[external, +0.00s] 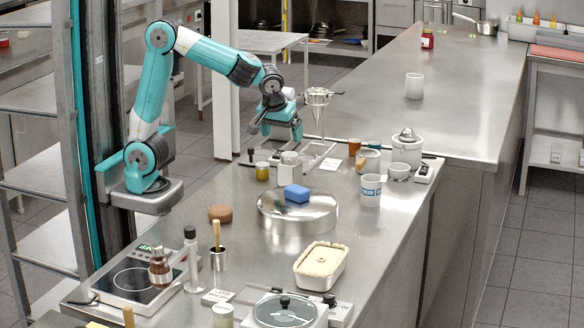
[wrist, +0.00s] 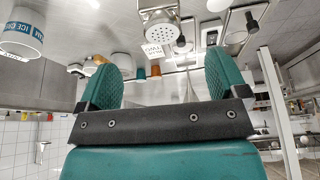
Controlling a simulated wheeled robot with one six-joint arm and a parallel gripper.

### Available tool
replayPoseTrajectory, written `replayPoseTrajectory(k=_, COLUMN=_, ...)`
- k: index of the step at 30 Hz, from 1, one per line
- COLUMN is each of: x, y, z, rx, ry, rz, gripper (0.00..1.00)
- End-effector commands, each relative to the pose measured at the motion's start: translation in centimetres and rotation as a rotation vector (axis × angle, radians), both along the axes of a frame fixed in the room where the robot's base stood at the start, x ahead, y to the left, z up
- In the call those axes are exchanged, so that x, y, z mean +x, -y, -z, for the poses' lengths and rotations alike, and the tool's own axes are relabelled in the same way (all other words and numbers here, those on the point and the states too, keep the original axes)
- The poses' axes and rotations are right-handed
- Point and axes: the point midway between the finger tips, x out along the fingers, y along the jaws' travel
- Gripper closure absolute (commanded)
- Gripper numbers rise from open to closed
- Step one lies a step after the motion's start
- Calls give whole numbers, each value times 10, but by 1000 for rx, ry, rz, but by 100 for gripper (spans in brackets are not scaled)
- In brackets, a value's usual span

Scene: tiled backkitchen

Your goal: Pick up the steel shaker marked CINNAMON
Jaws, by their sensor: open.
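A steel shaker with a perforated top (wrist: 160,27) shows at the top middle of the wrist view, beyond my fingers. A small pale square-sided container (external: 290,159) on the counter in the external view looks like the same shaker. I cannot read CINNAMON on it in either view. My gripper (external: 281,130) is above the counter, close to this container and apart from it. In the wrist view my gripper (wrist: 162,80) has its two green pads wide apart, with nothing held between them.
A steel drum with a blue block (external: 297,194) stands in front. A blue-labelled tub (external: 371,190) and a lidded pot (external: 407,148) are to the right.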

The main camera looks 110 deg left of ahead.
Motion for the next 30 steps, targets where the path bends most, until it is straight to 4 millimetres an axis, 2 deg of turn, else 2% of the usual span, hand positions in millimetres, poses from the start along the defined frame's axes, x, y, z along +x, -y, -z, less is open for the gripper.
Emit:
replayPoseTrajectory(k=1, x=0, y=-6, z=13, rx=0, ry=-5, rz=-4, gripper=8)
replayPoseTrajectory(k=3, x=0, y=-11, z=27, rx=-1, ry=-6, rz=-2, gripper=8)
replayPoseTrajectory(k=7, x=1, y=-20, z=48, rx=-2, ry=-4, rz=-2, gripper=8)
replayPoseTrajectory(k=14, x=2, y=-27, z=64, rx=-1, ry=-1, rz=1, gripper=8)
replayPoseTrajectory(k=24, x=3, y=-47, z=105, rx=-1, ry=-2, rz=0, gripper=8)
replayPoseTrajectory(k=30, x=4, y=-49, z=108, rx=0, ry=1, rz=1, gripper=8)
